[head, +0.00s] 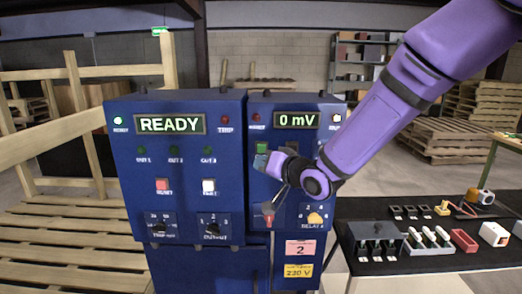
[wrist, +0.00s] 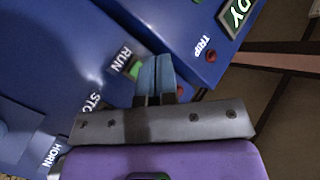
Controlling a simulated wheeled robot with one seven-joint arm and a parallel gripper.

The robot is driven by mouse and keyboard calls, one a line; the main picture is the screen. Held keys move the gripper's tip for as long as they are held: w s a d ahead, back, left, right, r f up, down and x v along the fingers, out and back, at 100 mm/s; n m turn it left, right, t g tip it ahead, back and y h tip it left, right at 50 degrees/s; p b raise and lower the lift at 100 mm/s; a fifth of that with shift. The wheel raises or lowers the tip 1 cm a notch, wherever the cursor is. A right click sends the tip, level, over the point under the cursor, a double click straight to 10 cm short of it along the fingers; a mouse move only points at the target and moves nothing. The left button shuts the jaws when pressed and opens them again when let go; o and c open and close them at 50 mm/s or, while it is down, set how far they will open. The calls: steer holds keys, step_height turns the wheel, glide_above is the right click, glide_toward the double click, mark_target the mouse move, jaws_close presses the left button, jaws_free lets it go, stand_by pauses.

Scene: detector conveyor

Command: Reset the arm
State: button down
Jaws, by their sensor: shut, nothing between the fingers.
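My purple arm (head: 380,120) reaches in from the upper right of the head view to the blue control cabinet. My gripper (head: 261,162) is shut and empty in front of the right panel (head: 322,150). Its blue fingertips show pressed together in the wrist view (wrist: 155,72). They are right beside the green RUN button (wrist: 133,68), which also shows just above them in the head view (head: 262,148). I cannot tell whether they touch it. My gripper and wrist hide part of the right panel's middle.
The left panel display (head: 170,124) reads READY and the right display (head: 297,120) reads 0 mV. A black table (head: 450,262) with small parts stands right. Wooden rails (head: 60,140) stand left.

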steer(key=s+d+r+g+h, duration=0.1)
steer(key=s+d+r+h, duration=0.35)
steer(key=d, duration=0.55)
steer(key=s+d+r+h, duration=0.3)
steer(key=s+d+h, duration=0.25)
steer(key=d, duration=0.45)
steer(key=s+d+g, duration=0.2)
steer(key=s+d, duration=0.2)
steer(key=s, duration=0.7)
steer(key=s+d+m+g+h, duration=0.1)
steer(key=s+d+g, duration=0.2)
steer(key=s, duration=0.8)
steer(key=shift+d, duration=0.9)
steer(key=shift+s, duration=0.1)
